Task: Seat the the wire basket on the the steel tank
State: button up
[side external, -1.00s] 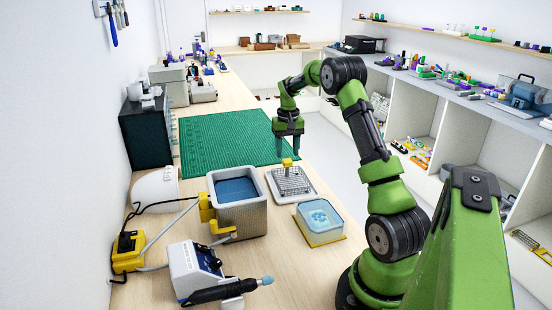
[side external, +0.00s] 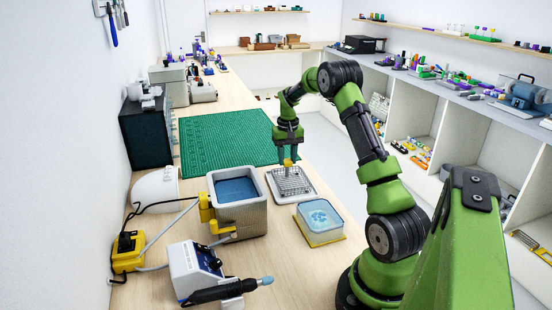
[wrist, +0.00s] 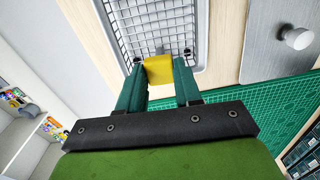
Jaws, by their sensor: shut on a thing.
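The wire basket (side external: 292,182) is a grey mesh basket with a yellow handle (side external: 288,162). It sits at a pale tray on the bench, right of the tank; whether it touches the tray I cannot tell. My gripper (side external: 288,156) points down over it, its fingers shut on the yellow handle. In the wrist view the fingers (wrist: 159,75) flank the yellow handle (wrist: 158,69), with the basket mesh (wrist: 135,32) beyond. The steel tank (side external: 240,219) is an open box with blue liquid inside and a yellow fitting on its left side.
A clear-lidded container (side external: 320,220) with blue contents stands right of the tank. A green mat (side external: 215,140) lies behind. A soldering-style unit (side external: 195,270) with a black handpiece and a yellow box (side external: 127,250) with cables are in front and left. A white dome (side external: 155,188) stands left.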

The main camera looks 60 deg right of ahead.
jog(key=c, duration=0.4)
jog(key=shift+o, duration=0.2)
notch_tip(320, 180, up, 11)
jog(key=shift+r, duration=0.15)
notch_tip(320, 180, up, 12)
jog(key=w+a, duration=0.3)
jog(key=a, duration=0.9)
jog(key=w+a, duration=0.3)
jog(key=a, duration=0.9)
jog(key=shift+n, duration=0.4)
jog(key=shift+s+d+f, duration=0.1)
jog(key=shift+d+f, duration=0.1)
jog(key=shift+f, duration=1.2)
jog(key=shift+s+d+f, duration=0.1)
jog(key=shift+d+f, duration=0.1)
jog(key=shift+f, duration=1.15)
